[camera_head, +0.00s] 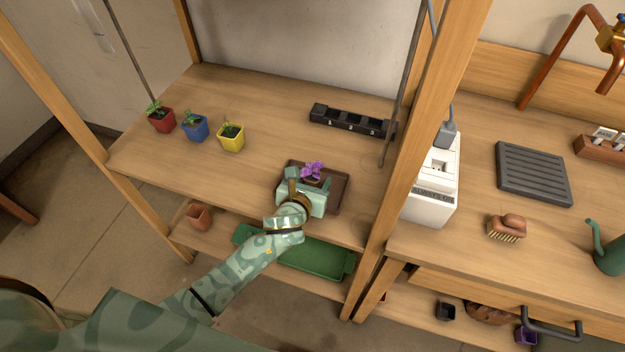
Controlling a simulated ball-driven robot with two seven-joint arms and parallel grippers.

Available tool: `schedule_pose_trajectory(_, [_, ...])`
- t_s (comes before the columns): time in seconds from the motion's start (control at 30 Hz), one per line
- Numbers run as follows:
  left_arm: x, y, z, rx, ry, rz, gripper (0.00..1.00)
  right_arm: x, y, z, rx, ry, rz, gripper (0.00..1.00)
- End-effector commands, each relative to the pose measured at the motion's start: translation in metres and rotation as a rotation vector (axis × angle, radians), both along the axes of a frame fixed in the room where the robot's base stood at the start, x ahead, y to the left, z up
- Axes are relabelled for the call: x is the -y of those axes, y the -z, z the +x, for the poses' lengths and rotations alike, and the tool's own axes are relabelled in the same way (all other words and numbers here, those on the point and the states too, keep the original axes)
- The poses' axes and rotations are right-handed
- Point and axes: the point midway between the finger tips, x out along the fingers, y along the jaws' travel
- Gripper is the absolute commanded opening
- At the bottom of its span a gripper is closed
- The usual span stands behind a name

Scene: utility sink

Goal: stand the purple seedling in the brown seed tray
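The purple seedling (313,169) shows its purple leaves just beyond my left gripper (309,179), at the brown seed tray (342,190) on the left wooden shelf. The two fingers stand apart, one on each side of the seedling's pot. The gripper body hides much of the pot and the near part of the tray. I cannot tell whether the fingers touch the pot, or whether its base rests on the tray floor. My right gripper is out of view.
Red (161,118), blue (195,128) and yellow (231,136) seedling pots stand at left. A black rack (350,121) lies behind the tray. A wooden post (425,130) and white box (433,190) stand at right. A green tray (320,256) lies on the shelf below.

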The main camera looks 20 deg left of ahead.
Motion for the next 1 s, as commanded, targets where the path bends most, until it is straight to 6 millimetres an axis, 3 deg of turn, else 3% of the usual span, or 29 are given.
schedule_pose_trajectory(0.17, [0.000, -0.007, -0.001, 0.001, 0.000, 0.000, 0.56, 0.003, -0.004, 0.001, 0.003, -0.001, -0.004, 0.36])
schedule_pose_trajectory(0.23, [0.000, -0.010, -0.010, 0.000, 0.000, 0.001, 0.56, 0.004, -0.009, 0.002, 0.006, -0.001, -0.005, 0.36])
schedule_pose_trajectory(0.5, [-0.002, -0.035, -0.069, 0.000, 0.001, 0.001, 0.56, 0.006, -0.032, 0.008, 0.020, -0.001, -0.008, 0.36])
schedule_pose_trajectory(0.7, [-0.002, -0.047, -0.101, 0.000, 0.000, -0.001, 0.56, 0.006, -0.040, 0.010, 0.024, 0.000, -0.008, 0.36])
schedule_pose_trajectory(1.0, [-0.003, -0.049, -0.111, 0.000, -0.001, 0.001, 0.56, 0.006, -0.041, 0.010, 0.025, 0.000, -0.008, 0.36])
